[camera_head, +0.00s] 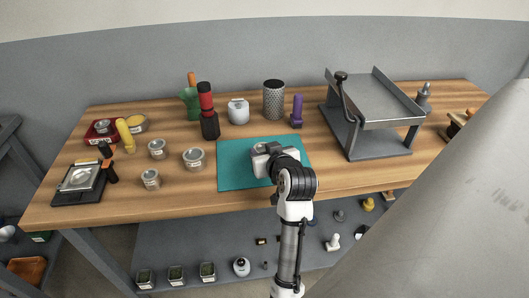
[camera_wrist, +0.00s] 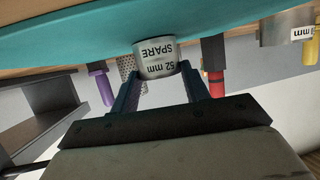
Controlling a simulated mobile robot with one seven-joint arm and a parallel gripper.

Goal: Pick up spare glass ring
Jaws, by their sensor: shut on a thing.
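The spare glass ring (camera_wrist: 156,62) shows in the wrist view as a short pale cylinder labelled "52 mm SPARE". My gripper (camera_wrist: 160,80) has a finger on each side of it and is shut on it. The ring is at the teal mat (camera_wrist: 240,18); I cannot tell whether it touches the mat or is slightly above it. In the head view my gripper (camera_head: 268,160) is over the middle of the teal mat (camera_head: 232,178), and my own wrist hides most of the ring.
Several similar small cylinders, including one (camera_head: 194,158), stand left of the mat. A red and black bottle (camera_head: 208,112), a white container (camera_head: 238,111), a perforated cylinder (camera_head: 274,99) and a purple tool (camera_head: 297,110) stand behind it. A metal tray stand (camera_head: 375,105) is at the right.

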